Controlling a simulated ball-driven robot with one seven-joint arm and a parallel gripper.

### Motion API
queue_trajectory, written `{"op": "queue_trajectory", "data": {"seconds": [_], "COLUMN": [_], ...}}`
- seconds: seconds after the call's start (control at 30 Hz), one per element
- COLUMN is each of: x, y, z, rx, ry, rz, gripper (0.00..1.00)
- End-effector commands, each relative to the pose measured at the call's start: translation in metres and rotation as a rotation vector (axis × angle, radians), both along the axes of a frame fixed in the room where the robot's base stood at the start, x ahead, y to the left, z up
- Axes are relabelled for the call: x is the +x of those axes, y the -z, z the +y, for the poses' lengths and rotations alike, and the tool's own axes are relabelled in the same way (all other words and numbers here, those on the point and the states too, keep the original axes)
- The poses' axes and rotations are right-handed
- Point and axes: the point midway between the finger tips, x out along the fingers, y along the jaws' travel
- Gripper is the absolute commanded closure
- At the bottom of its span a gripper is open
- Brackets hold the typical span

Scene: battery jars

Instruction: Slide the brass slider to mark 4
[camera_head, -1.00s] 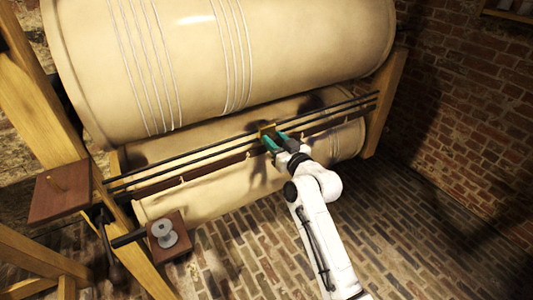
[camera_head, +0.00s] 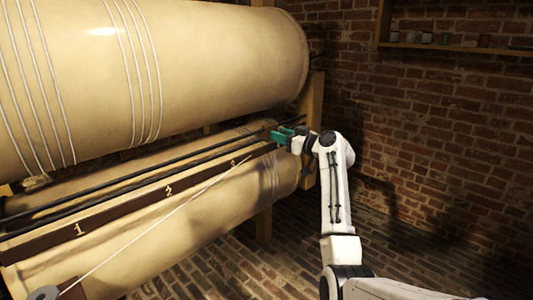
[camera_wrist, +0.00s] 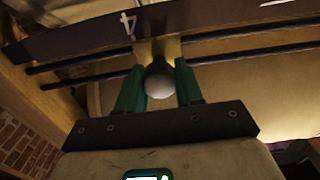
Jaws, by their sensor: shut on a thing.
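My gripper (camera_head: 280,134) has green fingers and is at the rails near the right end of the drums. In the wrist view my gripper (camera_wrist: 160,85) is shut on the round knob (camera_wrist: 159,84) of the brass slider. The brass slider (camera_wrist: 163,48) sits across two dark rails; in the head view the brass slider (camera_head: 268,128) is largely hidden by my gripper. A pale mark 4 (camera_wrist: 127,25) shows upside down on the dark strip (camera_wrist: 90,32), just left of the slider in the wrist view. Marks 1 (camera_head: 79,230) and 2 (camera_head: 169,190) lie far to the left.
A large cream drum (camera_head: 190,70) hangs above the rails (camera_head: 130,180), with a lower drum (camera_head: 190,225) below. A pale cord (camera_head: 160,220) runs from a spool (camera_head: 45,293) at lower left toward the slider. A wooden post (camera_head: 313,130) stands just beyond the gripper.

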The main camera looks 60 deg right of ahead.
Motion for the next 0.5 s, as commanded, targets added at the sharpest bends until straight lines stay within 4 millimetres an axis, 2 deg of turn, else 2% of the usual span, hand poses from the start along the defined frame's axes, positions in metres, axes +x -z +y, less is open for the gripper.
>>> {"op": "queue_trajectory", "data": {"seconds": [0.03,0.2,0.5], "x": [-0.003,-0.006,-0.007], "y": [0.001,0.000,-0.002], "z": [-0.008,-0.022,-0.026], "rx": [-0.001,-0.002,-0.002], "ry": [0.003,0.002,0.004], "rz": [-0.003,-0.002,-0.002], "gripper": [1.00,1.00,1.00]}}
